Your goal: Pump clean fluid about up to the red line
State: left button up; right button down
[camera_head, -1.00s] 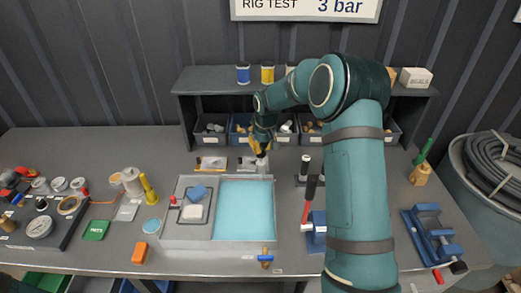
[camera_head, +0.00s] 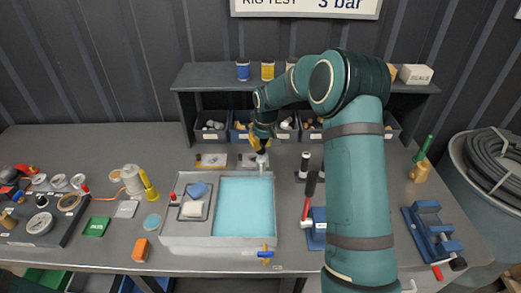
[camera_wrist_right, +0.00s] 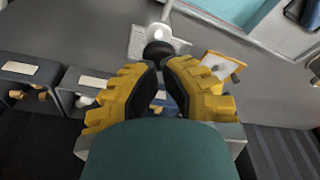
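My right gripper (camera_head: 259,145) is at the back edge of the grey tray (camera_head: 166,230), above a small white upright fitting (camera_head: 262,160). In the right wrist view its yellow fingers (camera_wrist_right: 158,66) are close together with a narrow gap. A black round knob (camera_wrist_right: 158,49) is at the fingertips, above the white fitting (camera_wrist_right: 165,33). I cannot tell whether the fingers grip the knob. The tray's right part holds pale blue fluid (camera_head: 246,205). A blue pump-like block (camera_head: 317,228) with a red lever (camera_head: 306,208) stands right of the tray. I cannot make out a red line. My left gripper is not in view.
A dark shelf (camera_head: 210,77) with several bins stands behind the tray. A gauge panel (camera_head: 40,223) lies at the left. A blue vise-like tool (camera_head: 428,228) is at the right, and a hose coil (camera_head: 495,160) lies beyond the table. My right arm covers much of the right side.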

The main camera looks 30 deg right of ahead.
aim_at(261, 150)
jog(key=shift+f+b, duration=1.15)
jog(key=shift+f, duration=0.7)
jog(key=shift+r, duration=0.15)
jog(key=shift+r+p, duration=1.45)
jog(key=shift+r, duration=0.75)
jog(key=shift+f, duration=0.25)
jog(key=shift+f+b, duration=1.55)
jog(key=shift+f, duration=0.6)
jog(key=shift+r, duration=0.1)
